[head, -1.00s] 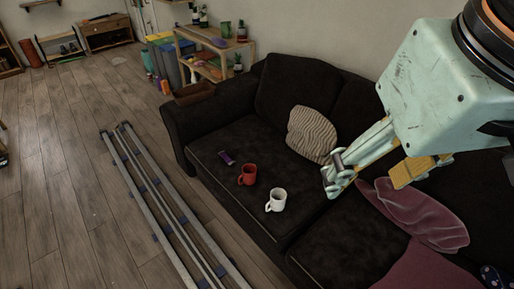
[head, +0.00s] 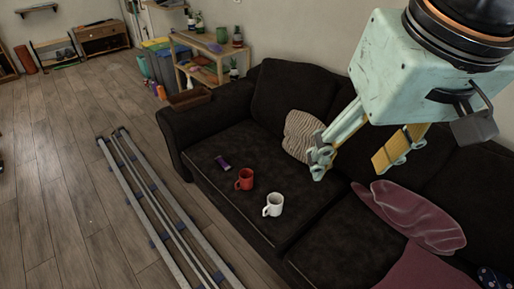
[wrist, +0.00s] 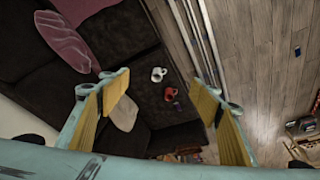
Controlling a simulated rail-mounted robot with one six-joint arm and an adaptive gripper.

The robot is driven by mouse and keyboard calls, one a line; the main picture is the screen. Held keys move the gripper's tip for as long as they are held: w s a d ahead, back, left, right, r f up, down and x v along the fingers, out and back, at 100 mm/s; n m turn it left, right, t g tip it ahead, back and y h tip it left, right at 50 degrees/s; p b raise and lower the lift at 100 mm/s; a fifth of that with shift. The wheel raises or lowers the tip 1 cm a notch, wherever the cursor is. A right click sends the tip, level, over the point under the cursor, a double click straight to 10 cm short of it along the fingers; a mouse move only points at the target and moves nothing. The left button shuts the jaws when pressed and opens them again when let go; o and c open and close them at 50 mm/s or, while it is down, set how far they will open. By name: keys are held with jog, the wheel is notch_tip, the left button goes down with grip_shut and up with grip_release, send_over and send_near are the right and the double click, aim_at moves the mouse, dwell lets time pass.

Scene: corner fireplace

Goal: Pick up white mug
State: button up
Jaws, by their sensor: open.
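The white mug (head: 273,204) stands upright on the dark sofa seat (head: 225,190) near its front edge. A red mug (head: 245,179) stands just left of it and a little behind. My gripper (head: 352,160) is open and empty, above the sofa, up and to the right of the white mug, not touching it. In the wrist view the white mug (wrist: 158,74) shows beyond the fingers, between the two yellow pads of my gripper (wrist: 163,95), with the red mug (wrist: 170,94) beside it.
A small purple item (head: 223,162) lies behind the red mug. A striped cushion (head: 301,136) leans on the backrest, and a mauve cushion (head: 415,217) lies to the right. Floor rails (head: 160,205) run in front of the sofa. A shelf (head: 205,50) stands beyond the armrest.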

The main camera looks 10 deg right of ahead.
jog(key=w, duration=0.9)
jog(key=m+g+p, duration=0.3)
jog(key=m+p, duration=0.1)
jog(key=m, duration=0.1)
send_over(272, 207)
jog(key=d, duration=0.2)
notch_tip(272, 207, down, 32)
notch_tip(272, 207, down, 22)
jog(key=w+m+p, duration=0.1)
jog(key=w, duration=0.1)
jog(key=shift+w+m+g, duration=0.3)
notch_tip(272, 207, down, 8)
jog(key=b, duration=0.1)
jog(key=shift+f, duration=0.2)
